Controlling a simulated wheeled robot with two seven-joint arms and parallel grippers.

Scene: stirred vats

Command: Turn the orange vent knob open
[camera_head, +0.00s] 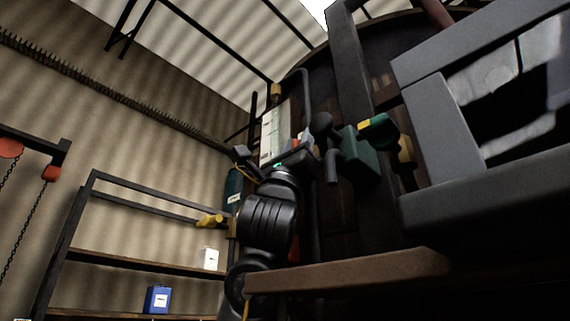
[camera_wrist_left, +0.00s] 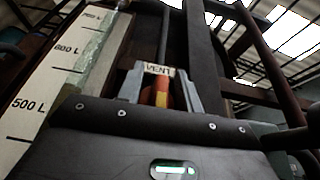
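The orange vent knob (camera_wrist_left: 161,92) shows in the left wrist view below a small VENT label (camera_wrist_left: 159,69). My left gripper (camera_wrist_left: 160,84) has its two grey fingers on either side of the knob. I cannot tell whether the fingers press on it. In the head view my left gripper (camera_head: 301,150) reaches up to the vat front, and a small orange bit of the knob (camera_head: 295,143) shows beside it, mostly hidden. My right gripper is not clearly in view.
A white level scale (camera_head: 273,135) marked in litres stands just left of the knob. A dark green valve-like body (camera_head: 358,150) sits to the right. A brown beam (camera_head: 345,273) crosses below. Shelves (camera_head: 140,262) with a blue container (camera_head: 157,299) stand at the left.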

